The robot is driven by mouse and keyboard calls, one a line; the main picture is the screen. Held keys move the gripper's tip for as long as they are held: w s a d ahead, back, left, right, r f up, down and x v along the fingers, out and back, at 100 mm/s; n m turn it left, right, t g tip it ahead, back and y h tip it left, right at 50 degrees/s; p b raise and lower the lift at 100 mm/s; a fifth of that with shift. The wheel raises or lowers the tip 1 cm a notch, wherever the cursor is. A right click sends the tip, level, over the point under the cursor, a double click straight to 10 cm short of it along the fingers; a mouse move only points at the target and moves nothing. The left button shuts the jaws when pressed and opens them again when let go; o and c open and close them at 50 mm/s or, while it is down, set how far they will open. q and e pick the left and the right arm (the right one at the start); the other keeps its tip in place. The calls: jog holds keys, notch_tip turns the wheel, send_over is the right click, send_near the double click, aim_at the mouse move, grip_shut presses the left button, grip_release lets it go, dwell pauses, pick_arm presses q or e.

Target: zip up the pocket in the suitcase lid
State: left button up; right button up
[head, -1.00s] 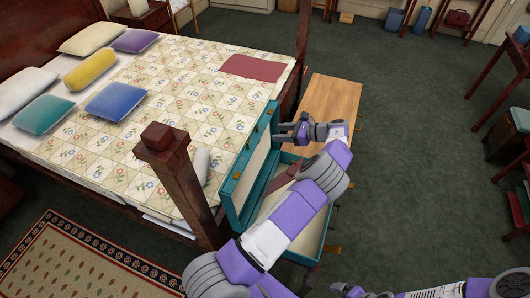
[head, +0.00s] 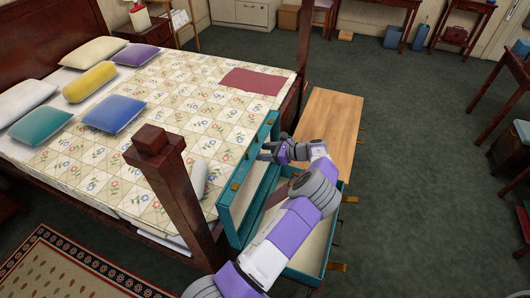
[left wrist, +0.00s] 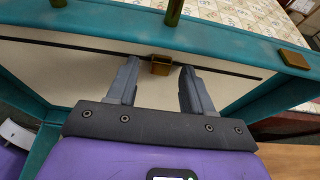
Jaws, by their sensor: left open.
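The teal suitcase (head: 328,243) lies open, its lid (head: 229,212) standing up beside the bed. In the left wrist view the lid's cream inner face (left wrist: 50,75) fills the picture, and a dark zip line (left wrist: 90,48) runs across it near the teal rim. A small brass-coloured zip pull (left wrist: 160,68) sits on that line. My left gripper (head: 266,151) is open at the lid. In the left wrist view its fingers (left wrist: 159,75) stand either side of the pull, with gaps on both sides. My right gripper is not in view.
The suitcase is on a wooden bench (head: 330,120) at the foot of the bed (head: 190,110). A dark bedpost (head: 170,190) rises left of the lid. A dark strap-like strip (head: 277,194) lies in the case, partly hidden by my arm. Open carpet (head: 420,170) lies to the right.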

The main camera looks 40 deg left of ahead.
pick_arm(q)
jog(key=shift+c, duration=0.3)
grip_shut()
jog(key=shift+s+d, duration=0.1)
